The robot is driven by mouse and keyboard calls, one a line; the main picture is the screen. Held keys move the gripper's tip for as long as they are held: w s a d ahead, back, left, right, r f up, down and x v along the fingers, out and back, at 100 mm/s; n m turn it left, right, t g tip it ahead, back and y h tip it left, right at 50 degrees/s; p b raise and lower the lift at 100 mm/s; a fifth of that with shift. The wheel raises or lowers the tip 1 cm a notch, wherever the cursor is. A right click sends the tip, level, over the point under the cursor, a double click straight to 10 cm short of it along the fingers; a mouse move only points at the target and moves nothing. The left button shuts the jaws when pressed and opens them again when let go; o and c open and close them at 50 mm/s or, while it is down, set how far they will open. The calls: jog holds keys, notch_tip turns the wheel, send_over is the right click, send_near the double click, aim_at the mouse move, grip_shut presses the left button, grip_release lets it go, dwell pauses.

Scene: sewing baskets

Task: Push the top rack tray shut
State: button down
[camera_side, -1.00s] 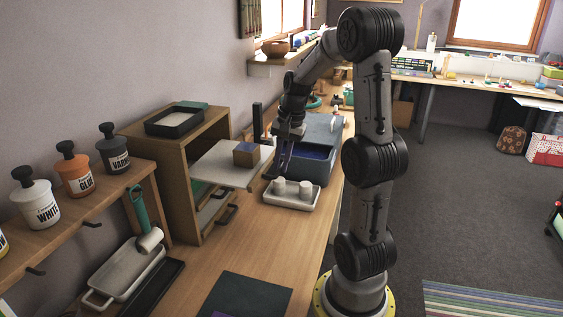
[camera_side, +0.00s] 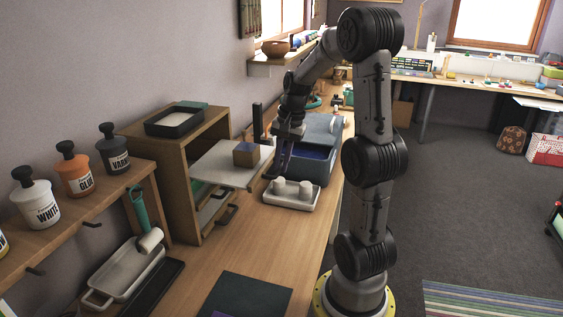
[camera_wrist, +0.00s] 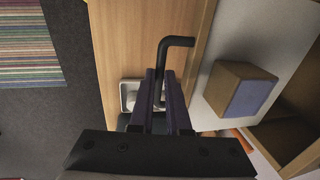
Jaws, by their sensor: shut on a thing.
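The top rack tray (camera_side: 213,166) is a pale flat tray sticking well out of the wooden rack (camera_side: 187,190). It also shows at the right of the wrist view (camera_wrist: 258,30). A wooden block with a blue-purple face (camera_side: 246,155) sits on it, also seen in the wrist view (camera_wrist: 240,90). The tray's black bar handle (camera_wrist: 178,43) runs between the fingers of my gripper (camera_wrist: 163,74), which is shut on it. In the side view my gripper (camera_side: 279,163) is at the tray's outer end, where the handle is mostly hidden.
A white tray with two pale cylinders (camera_side: 291,202) stands on the bench below my gripper. A blue-grey box (camera_side: 318,170) is close behind it. A lower black handle (camera_side: 226,215) shows on the rack. A black tray (camera_side: 175,122) sits on top of the rack.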

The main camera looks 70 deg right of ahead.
aim_at(223, 159)
jog(key=w, duration=1.7)
jog(key=shift+w+r, duration=0.1)
jog(key=shift+w, duration=0.15)
jog(key=c, duration=1)
grip_release()
jog(key=shift+w, duration=0.1)
jog(key=shift+o, duration=0.6)
notch_tip(223, 159, up, 14)
jog(key=s, duration=0.2)
jog(key=shift+s+f, duration=0.25)
jog(key=shift+s, duration=0.15)
